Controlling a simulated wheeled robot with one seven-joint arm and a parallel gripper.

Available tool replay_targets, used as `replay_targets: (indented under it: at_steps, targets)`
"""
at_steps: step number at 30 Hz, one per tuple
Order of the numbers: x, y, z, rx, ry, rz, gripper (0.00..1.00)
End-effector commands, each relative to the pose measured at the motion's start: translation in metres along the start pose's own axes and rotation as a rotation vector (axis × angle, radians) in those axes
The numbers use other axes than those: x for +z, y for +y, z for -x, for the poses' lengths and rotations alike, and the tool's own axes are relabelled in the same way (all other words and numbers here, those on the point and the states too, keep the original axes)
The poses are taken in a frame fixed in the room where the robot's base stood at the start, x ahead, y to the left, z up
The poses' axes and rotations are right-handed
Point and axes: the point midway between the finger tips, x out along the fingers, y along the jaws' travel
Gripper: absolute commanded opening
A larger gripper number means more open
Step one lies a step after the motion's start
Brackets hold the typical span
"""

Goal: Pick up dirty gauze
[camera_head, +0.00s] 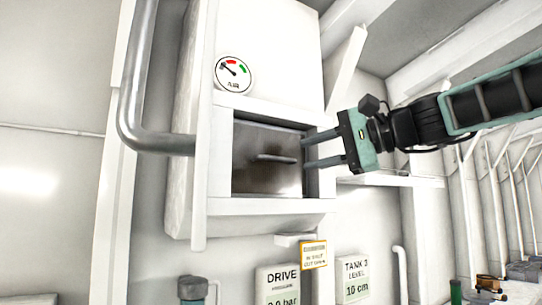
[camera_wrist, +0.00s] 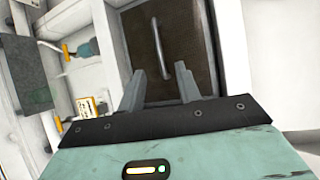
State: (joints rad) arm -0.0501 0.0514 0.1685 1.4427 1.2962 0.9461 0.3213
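No gauze shows in either view. My gripper (camera_head: 307,150) is open and empty, its two fingers pointing left at a dark metal door (camera_head: 262,176) set in a white wall cabinet. In the wrist view, my gripper (camera_wrist: 160,78) has its fingers spread, with the door (camera_wrist: 187,40) in front of them. The door's bar handle (camera_wrist: 158,48) appears between the fingertips in that view, and nothing is held. The door looks shut, so the inside of the cabinet is hidden. The handle (camera_head: 277,158) also shows in the head view.
A round gauge (camera_head: 233,73) sits above the door, and a thick grey pipe (camera_head: 134,95) runs to the cabinet's left side. A yellow-edged sign (camera_head: 313,254) and white "DRIVE" (camera_head: 283,284) and "TANK 3" (camera_head: 355,278) plates are below. Small items (camera_head: 489,286) lie at lower right.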

Motion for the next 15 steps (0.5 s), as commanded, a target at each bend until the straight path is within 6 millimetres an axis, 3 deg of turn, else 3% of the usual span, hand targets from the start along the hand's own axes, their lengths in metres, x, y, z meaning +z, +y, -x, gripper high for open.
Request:
replay_targets:
  at_steps: [9,15]
  targets:
    - [0.000,-0.004,-0.040,0.002,-0.003,-0.002,0.34]
    - [-0.001,-0.001,-0.049,0.001,0.000,-0.001,0.34]
